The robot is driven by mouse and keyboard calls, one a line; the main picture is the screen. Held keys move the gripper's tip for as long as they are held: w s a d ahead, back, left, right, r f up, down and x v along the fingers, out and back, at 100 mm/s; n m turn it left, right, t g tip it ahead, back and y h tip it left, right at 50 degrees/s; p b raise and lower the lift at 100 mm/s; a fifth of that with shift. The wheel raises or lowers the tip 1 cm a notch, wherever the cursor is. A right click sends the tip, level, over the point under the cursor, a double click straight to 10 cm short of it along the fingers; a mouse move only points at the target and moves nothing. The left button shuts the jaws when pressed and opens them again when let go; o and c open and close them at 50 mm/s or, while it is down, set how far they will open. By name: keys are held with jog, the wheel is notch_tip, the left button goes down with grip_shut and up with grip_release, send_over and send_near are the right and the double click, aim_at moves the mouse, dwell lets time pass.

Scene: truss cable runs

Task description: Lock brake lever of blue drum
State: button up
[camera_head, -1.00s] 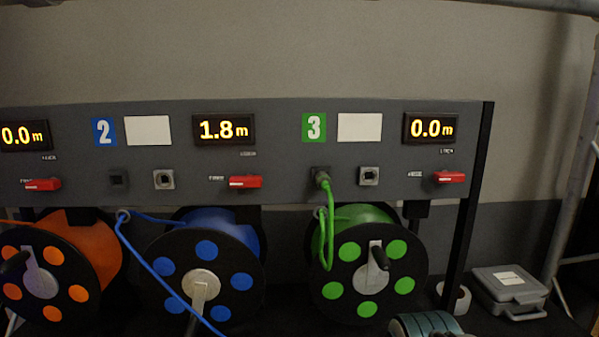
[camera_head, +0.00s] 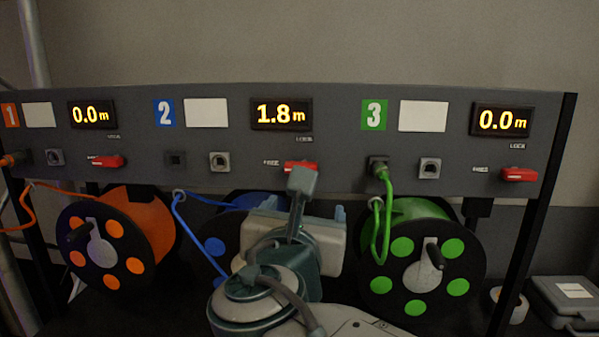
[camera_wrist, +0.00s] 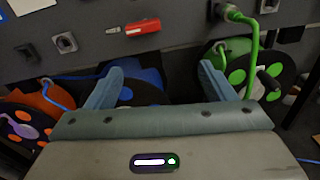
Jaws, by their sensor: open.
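The red brake lever (camera_head: 300,167) for the blue drum is on the panel below the 1.8 m display, lying about horizontal. It also shows in the wrist view (camera_wrist: 141,27), above and beyond the fingers. The blue drum (camera_head: 214,246) hangs below the panel, mostly hidden behind my arm in the head view. Part of it shows between and behind the fingers in the wrist view (camera_wrist: 146,78). My gripper (camera_wrist: 160,85) is open and empty, its fingers wide apart and clear of the lever. In the head view my gripper (camera_head: 297,212) is in front of the drum, below the lever.
An orange drum (camera_head: 117,237) is at left and a green drum (camera_head: 425,262) at right, each with its own red lever above. A blue cable (camera_head: 196,232) hangs left of my arm, and a green cable (camera_head: 387,215) hangs right. A grey case (camera_head: 568,303) sits far right.

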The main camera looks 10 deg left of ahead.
jog(key=w+a+r+n+y+p, duration=0.1)
jog(key=w+a, duration=0.1)
jog(key=w, duration=1.1)
jog(key=shift+a+r+n+t, duration=0.25)
jog(key=shift+r+n+t, duration=0.05)
jog(key=shift+c, duration=0.3)
jog(key=c, duration=0.9)
jog(key=shift+a, duration=0.15)
